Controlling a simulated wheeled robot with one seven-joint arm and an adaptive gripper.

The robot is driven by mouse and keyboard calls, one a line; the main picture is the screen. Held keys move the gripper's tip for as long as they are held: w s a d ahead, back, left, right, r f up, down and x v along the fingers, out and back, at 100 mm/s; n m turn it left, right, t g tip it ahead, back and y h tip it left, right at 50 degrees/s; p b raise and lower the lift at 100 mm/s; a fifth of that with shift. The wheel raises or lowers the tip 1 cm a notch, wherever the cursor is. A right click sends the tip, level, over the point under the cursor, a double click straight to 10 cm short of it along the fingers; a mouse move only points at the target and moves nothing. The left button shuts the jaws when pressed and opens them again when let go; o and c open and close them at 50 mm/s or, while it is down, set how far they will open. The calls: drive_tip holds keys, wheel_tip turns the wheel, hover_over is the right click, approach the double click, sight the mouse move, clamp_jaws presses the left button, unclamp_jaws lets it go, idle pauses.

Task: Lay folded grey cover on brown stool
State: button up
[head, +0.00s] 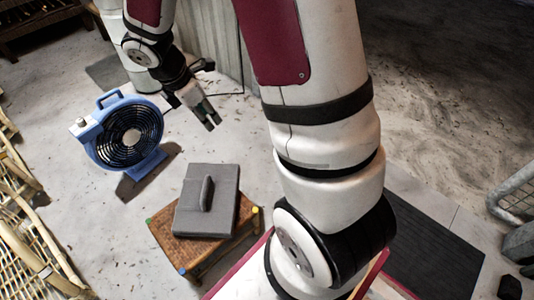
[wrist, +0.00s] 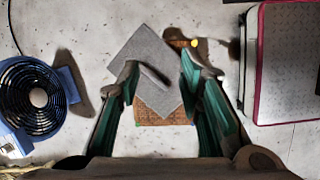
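The grey cover (head: 226,190) lies folded and flat on the brown woven stool (head: 176,246), with a short raised ridge standing up in its middle. In the wrist view the cover (wrist: 143,48) sits askew on the stool (wrist: 160,110), and part of it overhangs the stool's edge. Bare weave shows along the near side. My gripper (head: 211,121) is above and behind the stool in the head view, apart from the cover. In the wrist view its two green fingers (wrist: 160,74) are spread wide with nothing held between them.
A blue fan (head: 130,135) stands on the floor left of the stool. Rattan frames (head: 25,230) lie at the far left. A dark mat (head: 435,250) is at the right. A pale, red-edged surface (wrist: 286,60) is right of the stool. Concrete floor around the stool is mostly clear.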

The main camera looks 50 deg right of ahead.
drive_tip(key=s+a+r+m, duration=0.2)
drive_tip(key=s+r+m, duration=0.7)
drive_tip(key=s+r, duration=0.45)
drive_tip(key=s+a+r+m+y, duration=0.2)
drive_tip(key=s+a+m, duration=0.1)
drive_tip(key=s, duration=0.5)
drive_tip(key=s+a+r+m+y, duration=0.1)
drive_tip(key=s+a+m, duration=0.3)
drive_tip(key=s, duration=0.4)
drive_tip(key=shift+s+r+m+y, duration=0.15)
drive_tip(key=shift+r+m+y, duration=0.15)
drive_tip(key=shift+r+y, duration=0.15)
wheel_tip(320, 180, up, 28)
drive_tip(key=t+p, duration=0.4)
drive_tip(key=p, duration=2.2)
drive_tip(key=shift+d+f, duration=0.15)
drive_tip(key=shift+d, duration=0.1)
